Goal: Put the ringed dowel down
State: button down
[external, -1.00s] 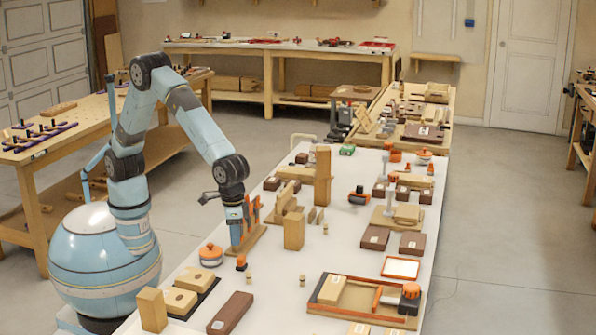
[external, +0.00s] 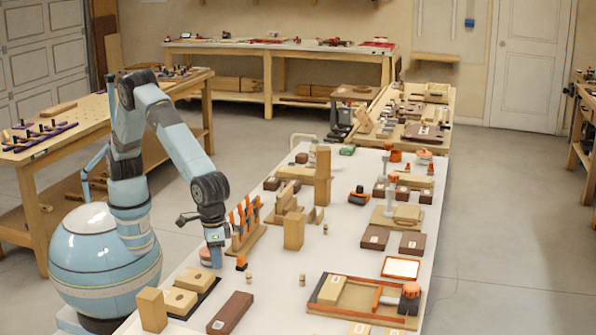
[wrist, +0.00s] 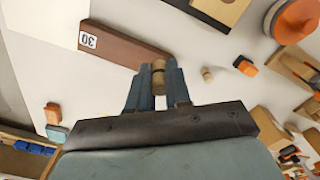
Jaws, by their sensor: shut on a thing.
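My gripper (wrist: 158,90) is shut on the ringed dowel (wrist: 158,72), a short tan wooden peg with a darker band, in the wrist view. The dowel sticks out past the fingertips. In the external view my gripper (external: 216,262) hangs low over the left side of the white bench (external: 290,310). The held dowel cannot be made out there. I cannot tell whether its end touches the bench.
Another small dowel (wrist: 208,73) stands near an orange-and-black piece (wrist: 245,65). A brown block marked 30 (wrist: 120,45) lies close to the gripper. An orange-lidded round container (wrist: 293,18) is at the upper right. A rack with orange tools (external: 246,238) stands behind the gripper.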

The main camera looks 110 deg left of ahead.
send_over(235, 308)
notch_tip(235, 308, down, 7)
jog(key=shift+r, duration=0.1)
jog(key=shift+f, duration=1.65)
jog(key=c, duration=1.1)
grip_release()
jog(key=shift+f, duration=0.1)
jog(key=shift+o, duration=0.2)
